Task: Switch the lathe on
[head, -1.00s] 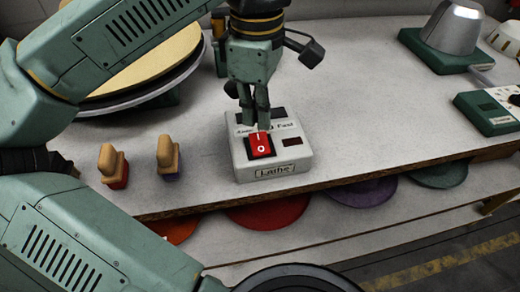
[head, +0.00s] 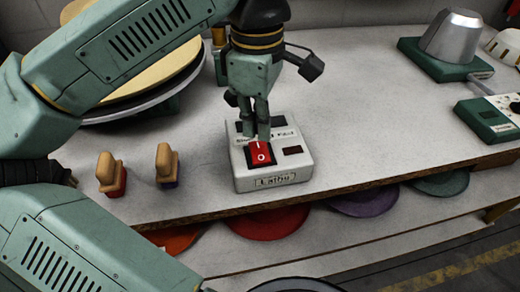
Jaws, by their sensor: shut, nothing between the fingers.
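The lathe switch box (head: 300,170) is a pale box labelled "Lathe" on the front part of the bench. Its red rocker switch (head: 261,155) carries a white line at its far end and a white circle at its near end. A dark red window (head: 292,150) to the right of the rocker looks unlit. My gripper (head: 258,138) is shut and empty, pointing down over the box. Its fingertips are at the far end of the rocker and partly hide it; I cannot tell whether they touch it.
Two wooden-handled stamps (head: 166,165) stand left of the box. A large round disc (head: 170,65) lies behind my arm. A metal cone on a green base (head: 445,62) and a green control box (head: 490,120) stand at the right. Coloured felts (head: 365,201) lie on the shelf below.

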